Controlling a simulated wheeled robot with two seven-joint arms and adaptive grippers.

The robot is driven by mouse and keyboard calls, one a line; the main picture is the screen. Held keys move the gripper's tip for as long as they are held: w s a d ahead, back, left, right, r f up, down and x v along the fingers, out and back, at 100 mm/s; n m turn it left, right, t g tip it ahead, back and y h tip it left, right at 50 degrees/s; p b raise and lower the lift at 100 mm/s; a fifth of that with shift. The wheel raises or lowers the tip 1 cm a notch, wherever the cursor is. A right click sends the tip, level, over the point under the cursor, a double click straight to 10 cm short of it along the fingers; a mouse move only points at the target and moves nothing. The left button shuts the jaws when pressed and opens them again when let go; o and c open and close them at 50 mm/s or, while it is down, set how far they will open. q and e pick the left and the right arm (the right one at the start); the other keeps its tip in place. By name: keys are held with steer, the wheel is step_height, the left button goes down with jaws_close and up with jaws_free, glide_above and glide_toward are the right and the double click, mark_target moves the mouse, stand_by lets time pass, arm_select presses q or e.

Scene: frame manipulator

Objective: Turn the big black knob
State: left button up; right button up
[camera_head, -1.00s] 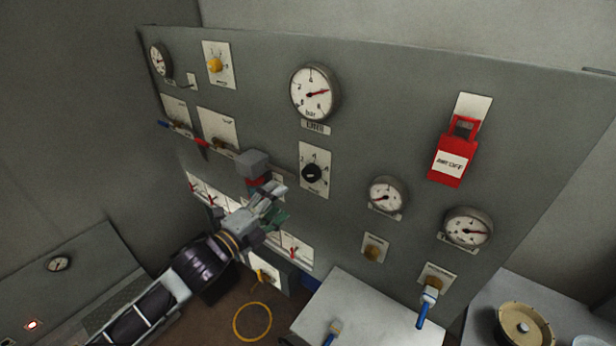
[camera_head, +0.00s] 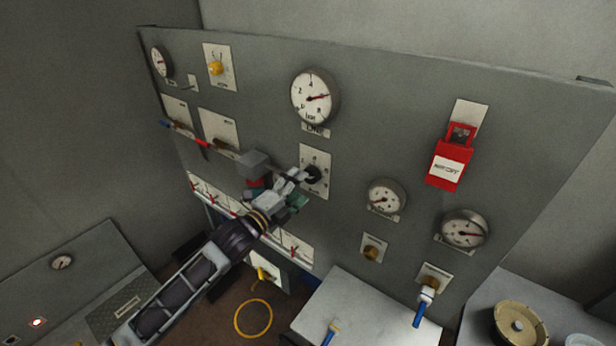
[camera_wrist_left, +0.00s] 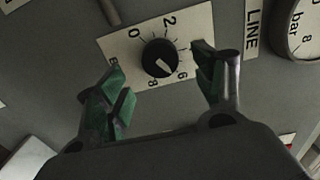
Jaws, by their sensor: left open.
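The big black knob (camera_head: 312,174) sits on a white numbered plate (camera_head: 317,189) in the middle of the grey panel. In the left wrist view the knob (camera_wrist_left: 160,58) shows whole, with its white pointer mark toward the lower right, between 6 and 8. My left gripper (camera_head: 304,187) is at the knob's plate, coming from the lower left. In the left wrist view my left gripper (camera_wrist_left: 168,88) is open, with green-padded fingers on either side of the knob and slightly below it. I cannot tell whether a finger touches the knob. My right gripper is not in view.
A large gauge (camera_head: 315,96) is above the knob and smaller gauges (camera_head: 386,196) are to the right. A red box (camera_head: 449,165) hangs at the right. A grey block (camera_head: 254,163) juts out left of the gripper. A light table (camera_head: 350,315) stands below.

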mark_target(309, 178)
arm_select(q)
steer(key=shift+p+x, duration=0.6)
steer(key=shift+x, duration=2.05)
steer(key=c, duration=1)
